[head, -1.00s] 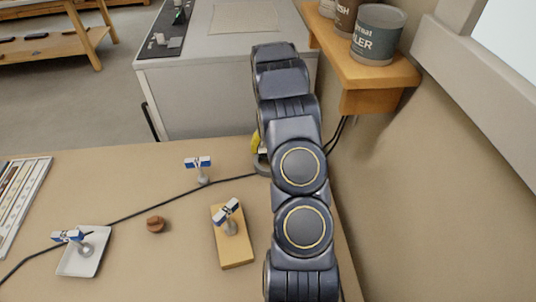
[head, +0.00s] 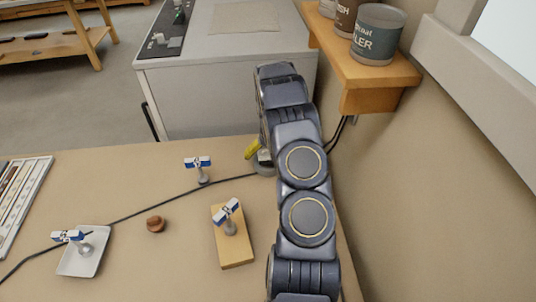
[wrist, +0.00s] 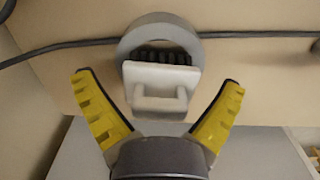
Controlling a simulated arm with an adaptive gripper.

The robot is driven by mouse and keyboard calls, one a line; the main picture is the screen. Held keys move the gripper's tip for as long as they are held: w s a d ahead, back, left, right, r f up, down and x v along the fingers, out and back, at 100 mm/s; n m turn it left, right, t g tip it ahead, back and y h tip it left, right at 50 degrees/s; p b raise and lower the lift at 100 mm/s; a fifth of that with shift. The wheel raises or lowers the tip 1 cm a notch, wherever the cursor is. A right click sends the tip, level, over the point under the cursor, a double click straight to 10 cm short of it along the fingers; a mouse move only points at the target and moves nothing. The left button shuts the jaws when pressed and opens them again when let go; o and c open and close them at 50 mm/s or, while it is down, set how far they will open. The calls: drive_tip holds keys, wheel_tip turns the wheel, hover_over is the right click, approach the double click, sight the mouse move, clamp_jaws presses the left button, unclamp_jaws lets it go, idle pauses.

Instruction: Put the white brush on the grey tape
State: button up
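The grey tape (wrist: 130,38) is a ring lying flat on the bench in the wrist view. In the head view the tape (head: 263,169) is partly hidden by my arm. The white brush (wrist: 160,74) lies over the near part of the ring, its dark bristles showing at the ring's hole and its handle toward me. It appears to rest on the tape. A bit of the brush (head: 264,156) shows in the head view. My gripper (wrist: 158,80) has its yellow fingers spread wide, one on each side of the brush, with gaps on both sides.
A dark cable (head: 135,212) crosses the bench and runs by the tape. A small blue-and-white model (head: 203,179) stands left of it. Another model is on a wooden block (head: 236,253), another on a white dish (head: 78,262). A brown knob (head: 156,225) lies between.

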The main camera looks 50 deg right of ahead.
drive_tip(key=shift+r, duration=0.1)
wheel_tip(320, 180, up, 12)
drive_tip(key=shift+r, duration=0.1)
drive_tip(key=shift+w+a+r, duration=0.1)
drive_tip(key=shift+a+r, duration=0.15)
drive_tip(key=s+a+r+n, duration=0.2)
drive_tip(key=a+r, duration=0.4)
drive_tip(key=a, duration=0.5)
drive_tip(key=s+a+r+n, duration=0.2)
drive_tip(key=a+r, duration=0.4)
drive_tip(key=a, duration=0.5)
drive_tip(key=s+a+r+n+g, duration=0.1)
drive_tip(key=s+a+n, duration=0.4)
drive_tip(key=s+a, duration=0.9)
drive_tip(key=s+r, duration=0.1)
drive_tip(key=s, duration=0.3)
drive_tip(key=shift+a+r+g, duration=0.2)
drive_tip(key=shift+r+g, duration=0.1)
drive_tip(key=shift+r, duration=0.1)
